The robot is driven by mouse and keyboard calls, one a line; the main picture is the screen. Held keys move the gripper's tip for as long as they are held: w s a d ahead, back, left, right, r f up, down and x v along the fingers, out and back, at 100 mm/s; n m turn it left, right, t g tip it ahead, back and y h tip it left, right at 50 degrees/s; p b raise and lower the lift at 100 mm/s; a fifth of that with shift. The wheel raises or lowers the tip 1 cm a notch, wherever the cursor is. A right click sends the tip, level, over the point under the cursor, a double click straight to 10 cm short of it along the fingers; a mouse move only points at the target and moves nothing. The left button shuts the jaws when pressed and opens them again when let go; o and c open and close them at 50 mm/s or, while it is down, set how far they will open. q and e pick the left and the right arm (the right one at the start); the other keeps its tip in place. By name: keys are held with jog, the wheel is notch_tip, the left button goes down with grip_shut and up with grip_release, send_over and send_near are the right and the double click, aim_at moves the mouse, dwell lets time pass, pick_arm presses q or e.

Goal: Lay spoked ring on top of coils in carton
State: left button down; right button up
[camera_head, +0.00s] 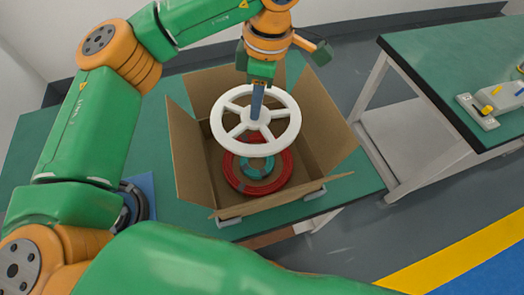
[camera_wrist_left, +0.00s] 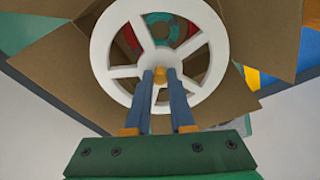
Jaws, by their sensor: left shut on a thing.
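The white spoked ring (camera_head: 286,135) is held over the open carton (camera_head: 188,160) in the head view. My left gripper (camera_head: 257,112) is shut on the ring near its hub, from above. In the left wrist view the blue fingers (camera_wrist_left: 161,76) meet at the hub of the ring (camera_wrist_left: 103,50). Below the ring, a red coil (camera_head: 281,177) with a smaller teal coil (camera_head: 258,172) at its middle lies in the carton. The ring hides the far part of the coils. The ring appears apart from them. My right gripper is not in view.
The carton's flaps stand open on a green table (camera_head: 355,183). A blue item with a dark round part (camera_head: 133,203) lies left of the carton, partly behind my arm. Another green table (camera_head: 445,60) at right bears a grey device (camera_head: 490,108). Floor separates the tables.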

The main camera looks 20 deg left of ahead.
pick_arm(q)
jog(key=f, duration=1)
jog(key=f+b, duration=0.1)
jog(key=f, duration=0.5)
jog(key=shift+s, duration=0.3)
jog(key=shift+f+b, duration=0.6)
jog(key=shift+b, duration=0.15)
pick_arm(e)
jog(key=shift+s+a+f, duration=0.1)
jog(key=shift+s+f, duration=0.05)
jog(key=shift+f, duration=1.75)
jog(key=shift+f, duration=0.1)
pick_arm(q)
jog(key=c, duration=0.8)
grip_release()
